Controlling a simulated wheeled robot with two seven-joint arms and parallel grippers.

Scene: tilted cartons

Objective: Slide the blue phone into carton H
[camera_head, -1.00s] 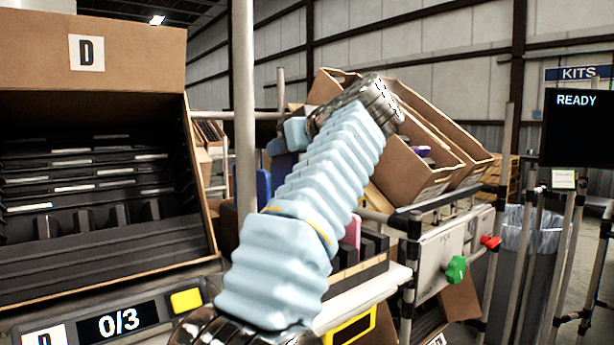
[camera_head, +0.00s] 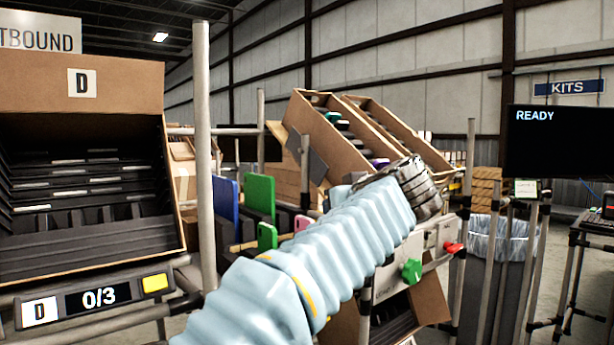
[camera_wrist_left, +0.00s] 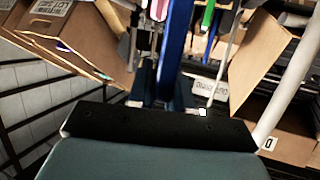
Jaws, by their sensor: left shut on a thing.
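A blue slab, seen edge-on and taken to be the blue phone (camera_wrist_left: 175,48), stands between the dark fingers of my left gripper (camera_wrist_left: 166,92) in the left wrist view. The gripper is shut on it. In the head view my left arm's pale blue sleeve crosses the lower middle, and the gripper and what it holds are hidden behind it. No carton label H is readable in either view. My right gripper is not in view.
Tilted carton D (camera_head: 82,66) with dark slots stands left, above a 0/3 display (camera_head: 98,298). A blue panel (camera_head: 227,203), green panel (camera_head: 261,195) and pink item (camera_head: 302,222) stand in a rack. Tilted cartons (camera_head: 322,140) are behind my arm. A post (camera_head: 203,150) stands beside carton D.

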